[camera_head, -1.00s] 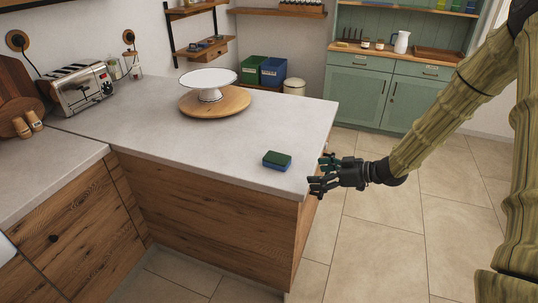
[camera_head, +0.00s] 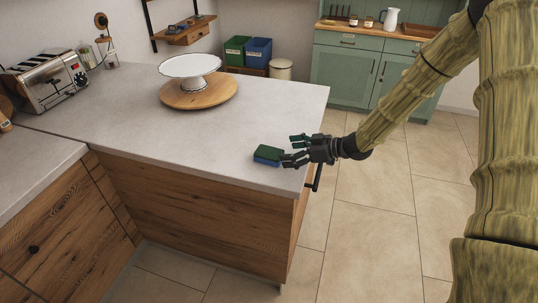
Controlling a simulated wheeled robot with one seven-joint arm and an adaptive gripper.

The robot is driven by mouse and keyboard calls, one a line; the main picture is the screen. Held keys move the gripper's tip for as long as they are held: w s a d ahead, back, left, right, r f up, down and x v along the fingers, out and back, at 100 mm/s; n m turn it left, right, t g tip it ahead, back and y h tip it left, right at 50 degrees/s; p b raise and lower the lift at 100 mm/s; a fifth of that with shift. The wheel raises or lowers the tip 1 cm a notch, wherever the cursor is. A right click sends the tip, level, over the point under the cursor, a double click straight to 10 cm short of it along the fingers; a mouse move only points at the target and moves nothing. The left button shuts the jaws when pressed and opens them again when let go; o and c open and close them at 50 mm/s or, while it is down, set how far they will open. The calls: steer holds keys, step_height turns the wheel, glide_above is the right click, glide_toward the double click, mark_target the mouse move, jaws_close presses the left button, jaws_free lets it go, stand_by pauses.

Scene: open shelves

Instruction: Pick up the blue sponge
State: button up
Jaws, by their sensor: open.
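The blue sponge (camera_head: 267,158), with a dark green top layer, lies flat on the light grey countertop (camera_head: 215,135) near its front right corner. My gripper (camera_head: 287,150) comes in from the right, low over the counter's edge. Its fingers are open and point left at the sponge. The fingertips are at the sponge's right end; I cannot tell whether they touch it. Nothing is held.
A white cake stand (camera_head: 190,67) stands on a round wooden board (camera_head: 199,92) behind the sponge. A toaster (camera_head: 45,80) is at the far left. The counter around the sponge is clear. A dark handle (camera_head: 315,180) juts from the counter's right side.

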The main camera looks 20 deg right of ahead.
mark_target(276, 154)
steer(key=shift+a, duration=0.25)
steer(key=shift+p+x, duration=1.05)
steer(key=shift+x, duration=1.3)
steer(key=shift+s+f, duration=0.1)
steer(key=shift+s, duration=0.1)
steer(key=c, duration=0.8)
